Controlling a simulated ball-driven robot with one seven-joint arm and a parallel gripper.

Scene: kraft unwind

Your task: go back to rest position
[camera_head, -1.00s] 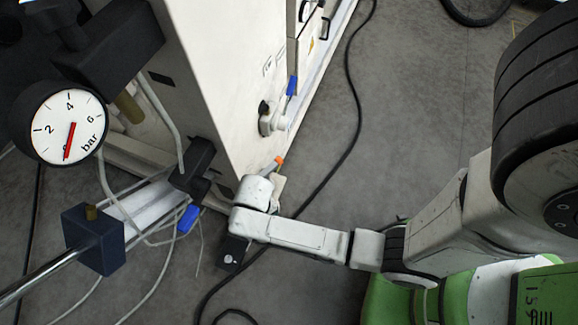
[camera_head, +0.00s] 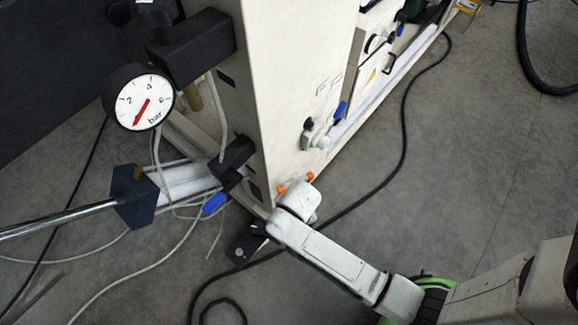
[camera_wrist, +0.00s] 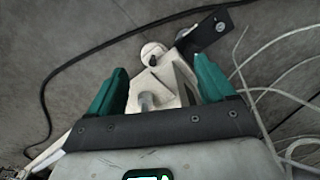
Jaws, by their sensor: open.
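My gripper (camera_wrist: 160,82) shows in the wrist view with its two teal fingers spread apart. A white blocky part (camera_wrist: 158,72) shows beyond and between the fingers; I cannot tell whether anything touches it. A black plate with a hole (camera_wrist: 218,30) is just past it. In the head view my white arm reaches from the lower right to the lower corner of the pale cabinet (camera_head: 300,80). The fingers are not clearly visible there. Small orange tips (camera_head: 310,177) show beside the arm's end.
A pressure gauge (camera_head: 138,98) and a dark block (camera_head: 136,197) on a metal rod stand at left. A blue-handled valve (camera_head: 340,112) sticks out of the cabinet. A black cable (camera_head: 404,130) and thin pale hoses (camera_head: 140,265) lie on the floor.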

